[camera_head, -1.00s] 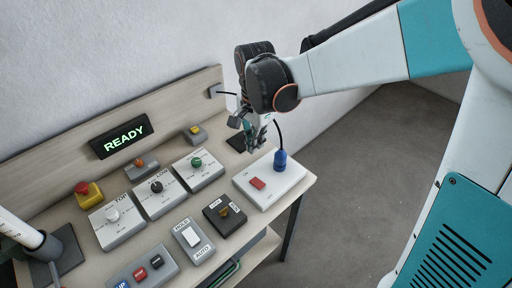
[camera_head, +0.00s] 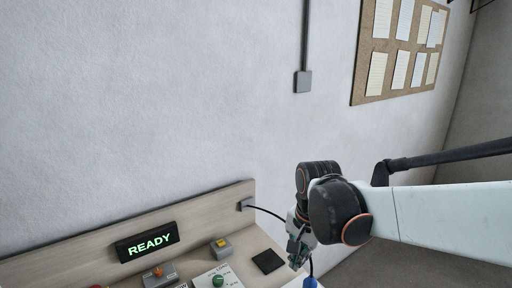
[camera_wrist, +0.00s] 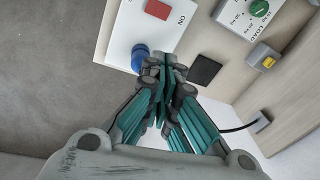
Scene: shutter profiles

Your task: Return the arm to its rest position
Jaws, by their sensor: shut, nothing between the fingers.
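A READY display (camera_head: 147,244) leans at the bench's back board. A yellow-button box (camera_head: 221,247), a green knob (camera_head: 218,281) and a black pad (camera_head: 268,261) are near. A notice board (camera_head: 400,50) hangs on the wall.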

